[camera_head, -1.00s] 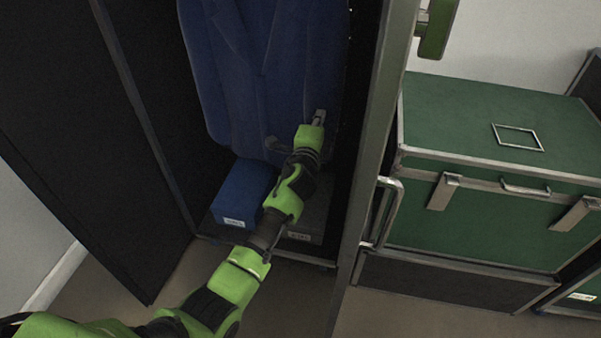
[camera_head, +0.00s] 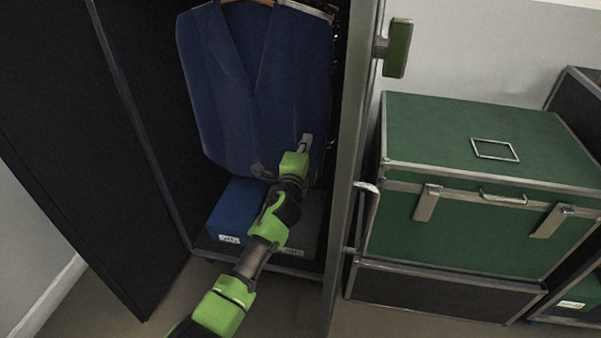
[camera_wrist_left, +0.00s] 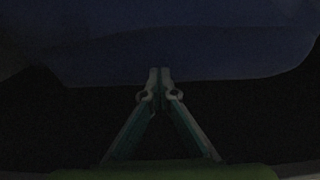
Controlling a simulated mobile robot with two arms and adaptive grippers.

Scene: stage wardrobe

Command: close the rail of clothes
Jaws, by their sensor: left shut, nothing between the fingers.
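The rail of clothes is an upright dark wardrobe case, standing open with its left door (camera_head: 75,150) swung out to the left. At the right, a metal-edged panel (camera_head: 352,130) stands close to edge-on. A blue jacket (camera_head: 235,85) hangs inside on a hanger. My left gripper (camera_head: 306,143) is shut and empty inside the case, in front of the jacket's lower right part. In the left wrist view the closed fingertips (camera_wrist_left: 160,72) are at the jacket's dark lower edge (camera_wrist_left: 190,50); I cannot tell if they touch. My right gripper is not in view.
A blue box (camera_head: 238,208) and a grey box (camera_head: 305,232) sit on the case floor below the jacket. A green trunk (camera_head: 470,215) stands to the right, beyond the panel's handle (camera_head: 362,215). Floor shows in front.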

